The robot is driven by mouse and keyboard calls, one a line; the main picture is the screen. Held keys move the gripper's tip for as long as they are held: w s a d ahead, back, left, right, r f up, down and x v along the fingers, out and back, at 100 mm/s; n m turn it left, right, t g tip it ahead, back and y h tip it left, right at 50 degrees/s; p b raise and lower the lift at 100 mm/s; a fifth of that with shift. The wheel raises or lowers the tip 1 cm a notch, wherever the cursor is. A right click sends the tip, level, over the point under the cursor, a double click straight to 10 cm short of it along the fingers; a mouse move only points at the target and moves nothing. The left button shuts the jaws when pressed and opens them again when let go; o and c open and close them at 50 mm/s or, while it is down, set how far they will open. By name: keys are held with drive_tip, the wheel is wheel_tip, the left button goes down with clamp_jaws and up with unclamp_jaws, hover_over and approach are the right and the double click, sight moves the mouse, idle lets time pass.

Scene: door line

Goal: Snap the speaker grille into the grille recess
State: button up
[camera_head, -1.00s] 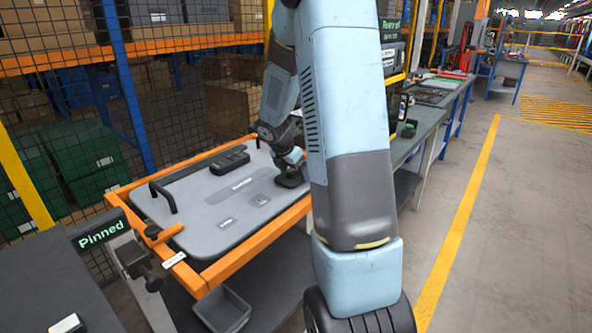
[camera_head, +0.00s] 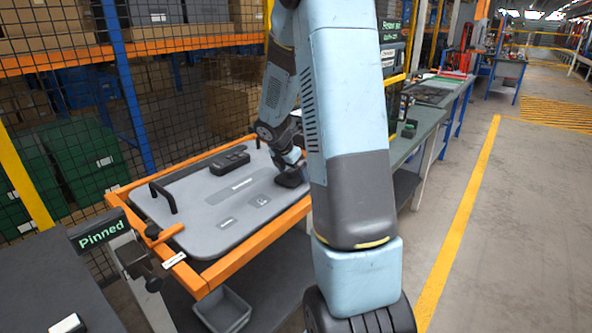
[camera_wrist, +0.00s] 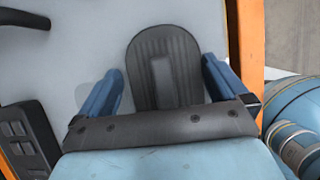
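The speaker grille (camera_wrist: 178,40) is a dark, ribbed, rounded piece with a smooth raised bar down its middle. In the wrist view it lies at the grey door panel (camera_wrist: 75,45), between the two blue fingers of my gripper (camera_wrist: 162,68). The fingers stand wide apart; a gap shows on the left, and the right finger is close to the grille's edge. I cannot tell whether the grille sits in the recess, whose outline is hidden. In the head view my gripper (camera_head: 287,165) is low over the right end of the door panel (camera_head: 205,220).
An orange-framed cart (camera_head: 257,243) carries the panel. A dark switch block (camera_head: 230,162) and a black handle (camera_head: 163,197) stand on it. A "Pinned" sign (camera_head: 100,235) and clamp are at the front left. A grey bin (camera_head: 222,310) is below. Wire mesh is behind.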

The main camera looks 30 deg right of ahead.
drive_tip(key=shift+s+a+f+g, duration=0.15)
drive_tip(key=shift+s+f, duration=0.1)
drive_tip(key=shift+f, duration=0.15)
drive_tip(key=shift+s+a+f+g, duration=0.15)
drive_tip(key=shift+s+f, duration=0.1)
drive_tip(key=shift+f, duration=0.15)
drive_tip(key=d+v, duration=0.1)
drive_tip(key=v, duration=1.3)
drive_tip(key=shift+a+r, duration=0.15)
drive_tip(key=shift+r, duration=0.45)
drive_tip(key=shift+w, duration=0.15)
